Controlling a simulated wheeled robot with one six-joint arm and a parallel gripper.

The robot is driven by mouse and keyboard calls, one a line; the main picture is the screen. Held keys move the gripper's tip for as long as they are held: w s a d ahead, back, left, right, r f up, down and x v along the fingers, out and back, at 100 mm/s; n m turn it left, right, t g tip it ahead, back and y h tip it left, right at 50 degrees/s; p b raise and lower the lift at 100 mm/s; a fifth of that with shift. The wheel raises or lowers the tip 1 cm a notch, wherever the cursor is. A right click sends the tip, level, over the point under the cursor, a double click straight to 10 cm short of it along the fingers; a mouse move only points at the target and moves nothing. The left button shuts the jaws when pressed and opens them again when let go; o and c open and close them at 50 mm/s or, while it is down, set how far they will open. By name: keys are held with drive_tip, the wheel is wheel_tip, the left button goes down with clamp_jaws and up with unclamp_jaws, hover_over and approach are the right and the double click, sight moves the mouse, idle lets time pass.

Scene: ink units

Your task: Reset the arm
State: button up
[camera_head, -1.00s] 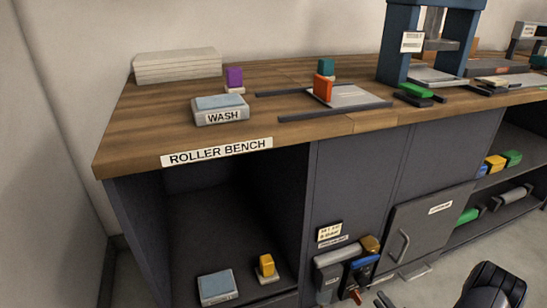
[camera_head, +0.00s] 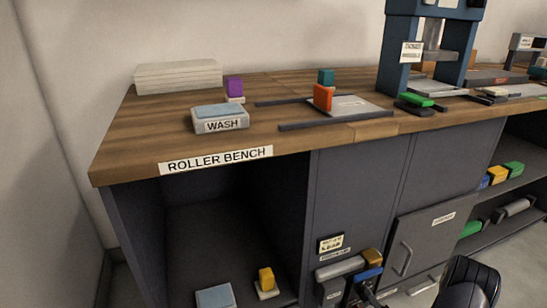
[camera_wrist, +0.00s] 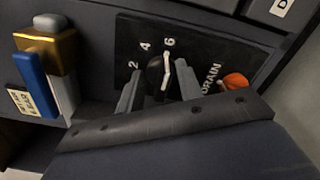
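My gripper (camera_wrist: 158,78) shows in the wrist view with its two grey fingers apart, so it is open. It faces a black dial panel (camera_wrist: 205,50) marked 2, 4, 6 and DRAIN. A round black knob (camera_wrist: 155,72) with a pale pointer appears between or just beyond the fingertips; I cannot tell whether they touch it. In the head view, my dark arm (camera_head: 468,285) is at the lower right, in front of the bench cabinets. The gripper end is small and dark there, close to the fittings on the bench front.
A gold and blue lever fitting (camera_wrist: 45,55) is left of the dial, and an orange knob (camera_wrist: 235,81) is right. The roller bench (camera_head: 135,150) holds a wash tray (camera_head: 220,124), a purple block (camera_head: 234,87), an orange-red block (camera_head: 323,97) and a blue press (camera_head: 392,60).

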drive_tip(key=n, duration=0.3)
drive_tip(key=n+p, duration=0.1)
drive_tip(key=n, duration=0.2)
drive_tip(key=shift+s+a+r+n, duration=0.1)
drive_tip(key=shift+a+r+n, duration=0.1)
drive_tip(key=shift+n, duration=0.1)
idle(0.3)
